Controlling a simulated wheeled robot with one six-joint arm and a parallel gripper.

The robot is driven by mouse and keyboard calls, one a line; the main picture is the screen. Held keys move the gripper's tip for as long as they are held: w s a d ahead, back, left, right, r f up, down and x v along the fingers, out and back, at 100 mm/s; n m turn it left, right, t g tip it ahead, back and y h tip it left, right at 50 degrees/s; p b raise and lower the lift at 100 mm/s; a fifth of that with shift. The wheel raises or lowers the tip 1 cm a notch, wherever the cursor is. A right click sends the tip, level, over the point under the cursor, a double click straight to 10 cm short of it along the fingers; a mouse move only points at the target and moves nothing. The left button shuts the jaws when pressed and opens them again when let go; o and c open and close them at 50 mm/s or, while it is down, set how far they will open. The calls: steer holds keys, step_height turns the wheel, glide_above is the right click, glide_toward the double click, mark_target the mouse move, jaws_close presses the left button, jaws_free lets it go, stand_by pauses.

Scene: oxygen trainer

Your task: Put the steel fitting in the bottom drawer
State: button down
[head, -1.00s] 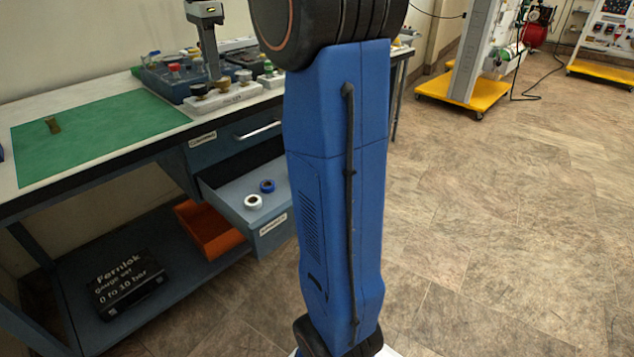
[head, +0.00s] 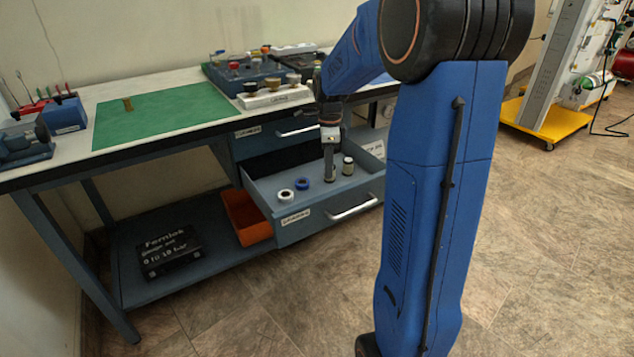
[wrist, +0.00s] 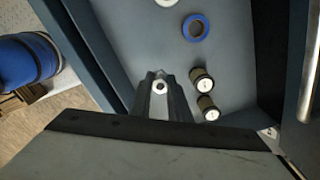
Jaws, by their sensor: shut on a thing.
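The steel fitting (wrist: 160,87) shows in the wrist view as a small bright hex end with a dark hole, between my fingertips. My gripper (wrist: 158,98) is shut on it. In the head view my gripper (head: 330,172) points down inside the open bottom drawer (head: 300,232), right of the rings. The fitting is hard to make out there. I cannot tell whether it touches the drawer floor.
In the drawer lie a white ring (head: 286,195), a blue ring (head: 302,184) and two dark cylinders with pale ends, (wrist: 202,80) and (wrist: 207,107), close right of my gripper. The upper drawer (head: 262,145) is shut above. An orange bin (head: 247,218) stands left on the shelf.

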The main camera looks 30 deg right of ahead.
steer(key=shift+a+f, duration=0.1)
steer(key=shift+f, duration=3.95)
steer(key=shift+f, duration=0.15)
steer(key=c, duration=1.7)
jaws_free()
steer(key=shift+o, duration=0.2)
